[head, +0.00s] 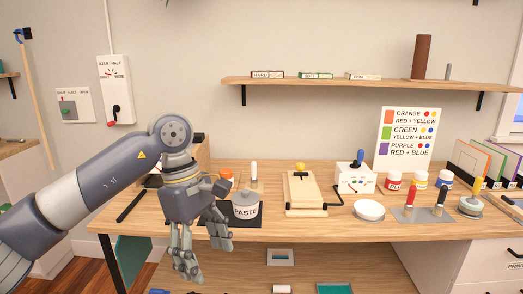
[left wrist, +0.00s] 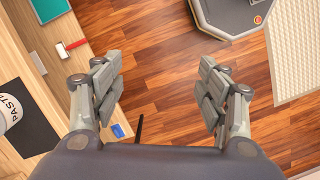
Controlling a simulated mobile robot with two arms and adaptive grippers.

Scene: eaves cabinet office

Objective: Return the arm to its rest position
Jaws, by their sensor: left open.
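My left arm (head: 100,190) comes in from the left in the head view. Its left gripper (head: 186,262) hangs fingers-down at the front edge of the wooden table (head: 330,228), left of the paste tub. In the left wrist view the left gripper (left wrist: 160,95) is open, with its two fingers wide apart. Nothing is between them but the wooden floor below. My right gripper is in neither view.
A white paste tub (head: 246,206) stands on a dark mat close beside my gripper. A wooden clamp board (head: 304,192), a white dish (head: 368,210) and paint jars (head: 419,180) stand farther right. A lower shelf (head: 235,270) lies under the tabletop.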

